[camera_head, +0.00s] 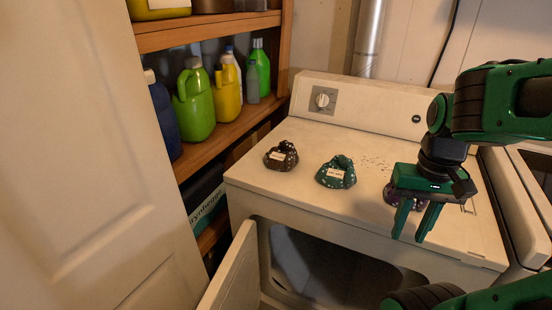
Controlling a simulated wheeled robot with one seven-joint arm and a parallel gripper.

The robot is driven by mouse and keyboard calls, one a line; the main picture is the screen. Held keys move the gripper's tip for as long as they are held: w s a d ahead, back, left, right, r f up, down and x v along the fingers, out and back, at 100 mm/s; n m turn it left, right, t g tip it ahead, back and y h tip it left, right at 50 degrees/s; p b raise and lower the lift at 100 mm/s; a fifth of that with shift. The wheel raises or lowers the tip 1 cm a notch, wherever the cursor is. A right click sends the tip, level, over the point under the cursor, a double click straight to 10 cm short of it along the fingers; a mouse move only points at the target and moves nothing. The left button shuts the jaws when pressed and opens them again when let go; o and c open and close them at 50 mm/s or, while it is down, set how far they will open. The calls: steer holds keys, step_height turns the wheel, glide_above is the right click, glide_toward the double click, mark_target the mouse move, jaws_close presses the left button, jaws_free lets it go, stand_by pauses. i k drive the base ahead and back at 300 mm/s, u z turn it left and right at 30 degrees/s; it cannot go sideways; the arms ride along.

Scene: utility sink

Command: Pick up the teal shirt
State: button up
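The teal shirt (335,171) is a small crumpled bundle with white specks and a white label. It lies on the white top of the dryer-like appliance (310,150), near the middle. My gripper (410,236) is to the right of the shirt and nearer the front edge, pointing down. Its two green fingers are apart with nothing visible between them. It does not touch the teal shirt. The shirt is in full view.
A brown bundle with a label (282,156) lies left of the teal shirt. A purple bundle (389,195) is partly hidden behind my gripper. Shelves with bottles (196,102) stand at the left. The appliance's front door (236,272) hangs open, and a white door (75,150) fills the left.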

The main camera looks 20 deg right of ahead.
mark_target(339, 174)
steer(key=k, duration=0.5)
steer(key=z, duration=1.45)
steer(key=k, duration=0.35)
steer(key=u, duration=0.05)
steer(key=i, duration=0.5)
steer(key=u, duration=0.05)
